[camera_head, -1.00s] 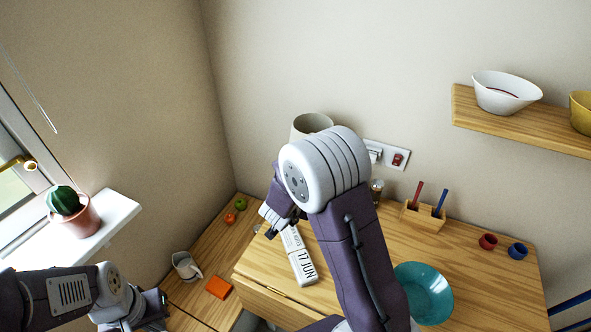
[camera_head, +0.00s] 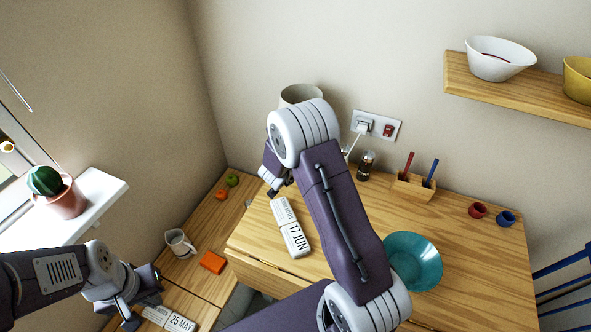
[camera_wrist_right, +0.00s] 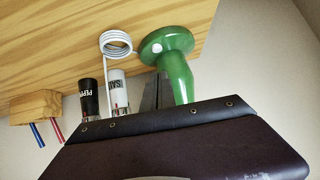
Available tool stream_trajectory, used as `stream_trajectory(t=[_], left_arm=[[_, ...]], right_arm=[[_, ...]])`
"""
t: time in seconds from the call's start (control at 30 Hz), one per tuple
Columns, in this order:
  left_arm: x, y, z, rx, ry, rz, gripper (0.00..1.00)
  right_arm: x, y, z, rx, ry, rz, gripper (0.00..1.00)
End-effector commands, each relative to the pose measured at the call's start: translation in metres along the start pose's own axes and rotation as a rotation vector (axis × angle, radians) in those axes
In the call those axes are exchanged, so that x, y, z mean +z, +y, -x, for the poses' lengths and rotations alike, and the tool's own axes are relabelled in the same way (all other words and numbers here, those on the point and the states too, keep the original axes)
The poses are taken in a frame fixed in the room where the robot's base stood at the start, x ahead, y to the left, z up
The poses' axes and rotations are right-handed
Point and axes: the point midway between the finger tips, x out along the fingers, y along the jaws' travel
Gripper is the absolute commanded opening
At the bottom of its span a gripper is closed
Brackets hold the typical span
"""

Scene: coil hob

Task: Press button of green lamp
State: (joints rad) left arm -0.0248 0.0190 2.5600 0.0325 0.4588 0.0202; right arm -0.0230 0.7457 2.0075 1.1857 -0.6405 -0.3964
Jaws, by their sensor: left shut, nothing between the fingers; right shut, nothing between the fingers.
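The green lamp shows in the right wrist view, with its round green base (camera_wrist_right: 168,40) on the wooden table and its green stem (camera_wrist_right: 178,78) beside it. A small white button (camera_wrist_right: 158,48) sits on the base. In the head view only the lamp's pale shade (camera_head: 302,93) shows, behind my right arm; base and button are hidden. My right gripper (camera_head: 274,187) is shut and empty, left of the arm and above the table. Its grey fingers (camera_wrist_right: 157,92) show left of the stem in the wrist view, apart from the button. My left gripper (camera_head: 130,314) is shut and empty at lower left.
A pepper shaker (camera_wrist_right: 89,98), salt shaker (camera_wrist_right: 117,90) and coiled white cord (camera_wrist_right: 116,44) are near the lamp base. A calendar (camera_head: 291,228), teal bowl (camera_head: 413,261) and pen holder (camera_head: 412,187) stand on the table. A wall socket (camera_head: 376,126) is behind. The table's right side is mostly clear.

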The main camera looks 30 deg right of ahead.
Motion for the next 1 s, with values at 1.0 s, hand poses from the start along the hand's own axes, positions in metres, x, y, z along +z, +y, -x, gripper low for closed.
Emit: stream_trajectory(t=[1.0], left_arm=[[0.002,0.000,-0.018,0.000,0.000,0.000,0.00]], right_arm=[[0.043,0.001,-0.051,0.000,-0.004,0.001,0.00]])
